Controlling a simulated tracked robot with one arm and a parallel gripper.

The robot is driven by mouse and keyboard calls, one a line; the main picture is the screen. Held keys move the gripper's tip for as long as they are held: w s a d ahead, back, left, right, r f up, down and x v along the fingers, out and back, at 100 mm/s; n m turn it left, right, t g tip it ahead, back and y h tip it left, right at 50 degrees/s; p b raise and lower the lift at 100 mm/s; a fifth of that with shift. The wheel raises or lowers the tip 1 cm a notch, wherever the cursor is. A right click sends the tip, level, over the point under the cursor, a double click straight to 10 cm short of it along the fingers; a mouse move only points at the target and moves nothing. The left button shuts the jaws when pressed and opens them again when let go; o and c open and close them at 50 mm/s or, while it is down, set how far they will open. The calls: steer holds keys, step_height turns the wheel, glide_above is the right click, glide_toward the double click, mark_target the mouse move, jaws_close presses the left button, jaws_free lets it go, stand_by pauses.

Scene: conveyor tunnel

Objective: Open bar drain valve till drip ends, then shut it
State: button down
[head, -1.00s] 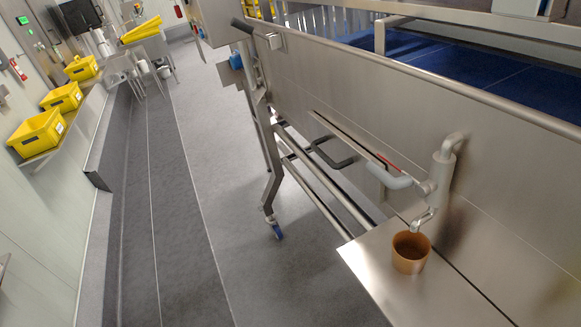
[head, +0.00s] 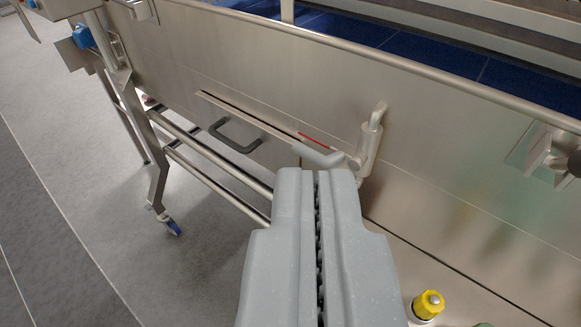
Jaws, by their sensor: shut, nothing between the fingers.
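The drain valve (head: 371,141) is a metal body with a bent pipe on the side of the steel machine, just beyond my gripper. Its grey lever (head: 322,156) points left from the valve, just above my fingertips in the picture. I cannot tell whether they touch. My gripper (head: 315,173) is shut and empty, pointing at the valve from the bottom of the view. It hides the spout and the brown cup below it, so I cannot see any drip.
A black handle (head: 232,137) sits left of the lever under a slotted strip with a red mark (head: 318,142). A yellow-capped item (head: 428,304) stands at the lower right. A steel bracket (head: 548,150) is at right. Grey floor (head: 70,230) lies open at left.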

steer(key=shift+w+f, duration=0.1)
steer(key=w+a+f+n+g+h+p, duration=0.1)
steer(key=w+a+f+n+h+p, duration=0.2)
steer(key=w+f+n, duration=0.5)
steer(key=w+a+f+n+h+p, duration=0.1)
steer(key=w+f+n+h+p, duration=0.4)
steer(key=f+n, duration=0.55)
steer(key=w+a+f+n+g+h+p, duration=0.1)
steer(key=w+a+f+n+h+p, duration=0.15)
steer(key=w+f+n+p, duration=0.5)
steer(key=w+d+f+n+b, duration=0.3)
steer(key=w+d+b, duration=0.2)
steer(key=w+d, duration=0.1)
steer(key=shift+y, duration=0.45)
steer(key=r, duration=0.2)
steer(key=s+r, duration=0.1)
steer(key=r, duration=0.1)
steer(key=shift+a, duration=0.4)
